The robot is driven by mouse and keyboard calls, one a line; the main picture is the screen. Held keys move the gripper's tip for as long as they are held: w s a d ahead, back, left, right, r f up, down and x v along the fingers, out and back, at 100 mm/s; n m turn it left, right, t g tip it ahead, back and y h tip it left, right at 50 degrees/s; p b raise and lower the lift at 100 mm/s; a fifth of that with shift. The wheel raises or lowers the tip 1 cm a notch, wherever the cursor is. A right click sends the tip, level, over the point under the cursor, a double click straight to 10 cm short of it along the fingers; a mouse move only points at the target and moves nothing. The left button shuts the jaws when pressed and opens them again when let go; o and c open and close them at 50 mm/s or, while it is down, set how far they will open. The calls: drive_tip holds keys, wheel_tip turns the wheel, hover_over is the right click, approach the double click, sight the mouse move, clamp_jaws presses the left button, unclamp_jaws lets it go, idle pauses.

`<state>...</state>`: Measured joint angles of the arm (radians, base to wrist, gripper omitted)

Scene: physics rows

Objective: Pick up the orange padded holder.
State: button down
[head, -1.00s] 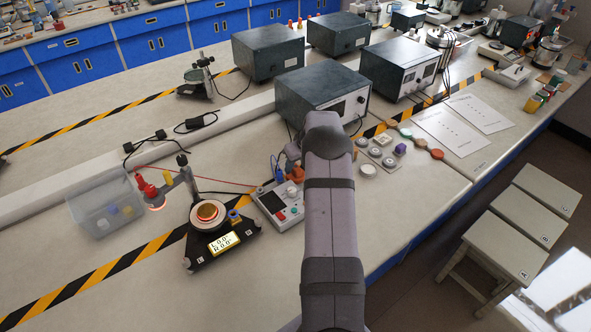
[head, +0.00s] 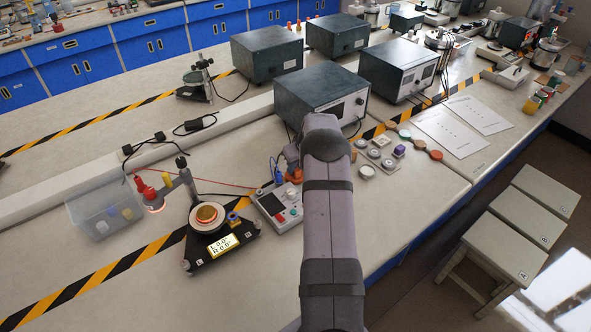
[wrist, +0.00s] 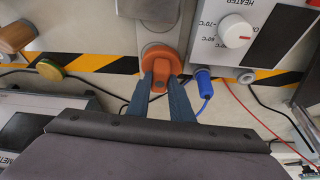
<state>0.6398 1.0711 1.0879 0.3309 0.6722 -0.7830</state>
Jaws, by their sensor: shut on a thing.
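The orange padded holder (wrist: 162,58) is a rounded orange piece with a raised grip, seen from above in the wrist view. It sits over a light grey plate. My gripper (wrist: 160,80) has its two dark blue fingers closed on the grip from both sides. In the head view, an orange part (head: 296,175) shows just left of my arm, beside the control box. My arm hides most of the gripper and holder there.
A blue plug (wrist: 203,80) with a cable stands close right of the holder. The control box (head: 272,206) and a black balance-like device (head: 222,243) are to the left. A dark instrument case (head: 318,92) stands behind. A clear bin (head: 100,218) is farther left.

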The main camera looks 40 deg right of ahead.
sight(296, 169)
wheel_tip(296, 169, up, 10)
drive_tip(key=b, duration=0.2)
drive_tip(key=shift+f+b, duration=0.2)
drive_tip(key=shift+b, duration=0.2)
drive_tip(key=c, duration=2.5)
unclamp_jaws()
clamp_jaws()
